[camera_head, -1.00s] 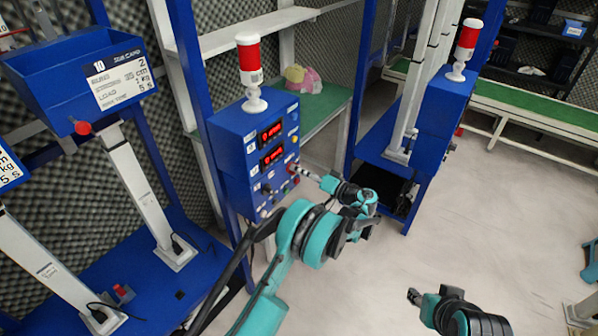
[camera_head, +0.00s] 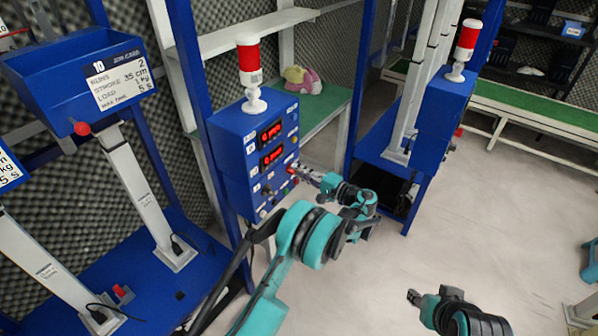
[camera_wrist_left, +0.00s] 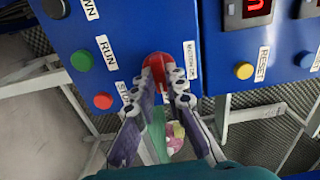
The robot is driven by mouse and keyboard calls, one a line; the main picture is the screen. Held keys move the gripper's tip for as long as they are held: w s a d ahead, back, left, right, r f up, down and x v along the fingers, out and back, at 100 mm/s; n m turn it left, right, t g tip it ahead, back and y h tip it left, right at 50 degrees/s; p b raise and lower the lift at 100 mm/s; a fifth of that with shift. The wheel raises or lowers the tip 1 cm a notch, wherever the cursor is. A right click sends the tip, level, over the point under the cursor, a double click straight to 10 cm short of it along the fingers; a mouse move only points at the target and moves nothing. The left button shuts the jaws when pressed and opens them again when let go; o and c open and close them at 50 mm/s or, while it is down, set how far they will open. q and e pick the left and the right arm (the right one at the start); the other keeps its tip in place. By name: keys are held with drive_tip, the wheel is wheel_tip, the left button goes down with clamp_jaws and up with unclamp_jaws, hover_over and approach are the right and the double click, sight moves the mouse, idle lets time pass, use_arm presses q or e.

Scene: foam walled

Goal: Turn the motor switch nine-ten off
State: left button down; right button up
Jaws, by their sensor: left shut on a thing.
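A blue control box (camera_head: 230,135) with two red digital displays carries the buttons and switches. In the left wrist view, a red switch knob (camera_wrist_left: 158,66) sits on the blue panel (camera_wrist_left: 235,70) beside a small white label, whose text I cannot read surely. My left gripper (camera_head: 297,172) is at the right part of the box front. In the left wrist view, its two fingers (camera_wrist_left: 164,88) are on either side of the red knob, shut on it. The knob's sides are partly hidden by the fingertips. My right gripper (camera_head: 411,297) hangs over the floor, away from the box; its opening is too small to judge.
Green RUN (camera_wrist_left: 81,60) and red (camera_wrist_left: 103,101) buttons lie left of the knob, a yellow RESET button (camera_wrist_left: 243,70) right. A red and white beacon (camera_head: 250,75) stands on the box. A second blue cabinet (camera_head: 440,120) stands to the right. The floor (camera_head: 500,220) is open.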

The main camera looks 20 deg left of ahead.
idle(0.5)
use_arm(q)
drive_tip(key=c, duration=1.6)
unclamp_jaws()
drive_tip(key=shift+o, duration=0.2)
drive_tip(key=v, duration=1.2)
drive_tip(key=shift+r, duration=0.1)
